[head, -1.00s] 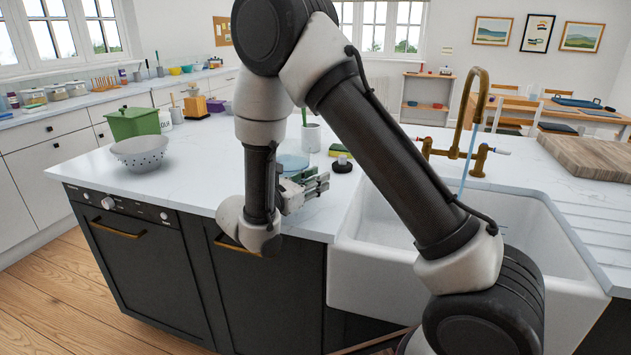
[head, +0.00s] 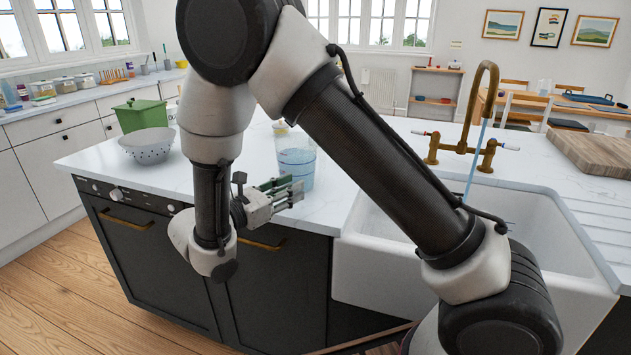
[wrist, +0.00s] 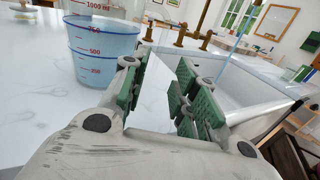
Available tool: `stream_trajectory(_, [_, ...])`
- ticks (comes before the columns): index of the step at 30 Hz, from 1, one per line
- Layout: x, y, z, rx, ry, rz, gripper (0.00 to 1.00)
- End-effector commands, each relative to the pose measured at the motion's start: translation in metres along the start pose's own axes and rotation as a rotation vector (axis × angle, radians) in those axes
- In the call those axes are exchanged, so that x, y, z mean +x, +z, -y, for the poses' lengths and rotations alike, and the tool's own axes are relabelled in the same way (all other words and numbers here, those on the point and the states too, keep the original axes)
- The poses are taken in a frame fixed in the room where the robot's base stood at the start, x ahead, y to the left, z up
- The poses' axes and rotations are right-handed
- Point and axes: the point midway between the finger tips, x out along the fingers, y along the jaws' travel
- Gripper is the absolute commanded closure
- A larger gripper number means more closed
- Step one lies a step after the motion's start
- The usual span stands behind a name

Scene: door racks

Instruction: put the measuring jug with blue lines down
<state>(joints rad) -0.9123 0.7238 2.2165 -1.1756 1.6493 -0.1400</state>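The measuring jug with blue lines (head: 298,168) is clear, bluish and upright on the white countertop near its front edge, left of the sink. The wrist view shows the jug (wrist: 104,50) at upper left, with blue rings and reddish volume figures; its top is cut off there. My gripper (head: 288,191) is at the counter's front edge, just in front of the jug. In the wrist view my gripper (wrist: 162,88) has its green-padded fingers apart, with only countertop showing between them. The jug stands outside the fingers, to their left.
A white sink (head: 370,262) with a brass tap (head: 470,150) lies to the right. A speckled colander (head: 147,147) and a green bin (head: 141,115) stand on the counter at left. A wooden board (head: 595,153) lies at far right. Counter between colander and jug looks mostly clear.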

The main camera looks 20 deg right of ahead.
Motion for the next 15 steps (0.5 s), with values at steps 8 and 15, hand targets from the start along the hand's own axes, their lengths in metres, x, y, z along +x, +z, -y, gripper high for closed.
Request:
stream_trajectory(8, [0.013, 0.012, 0.010, 0.037, -0.060, -0.037, 0.71])
stream_trajectory(15, [0.098, 0.072, 0.101, 0.334, -0.475, -0.307, 0.71])
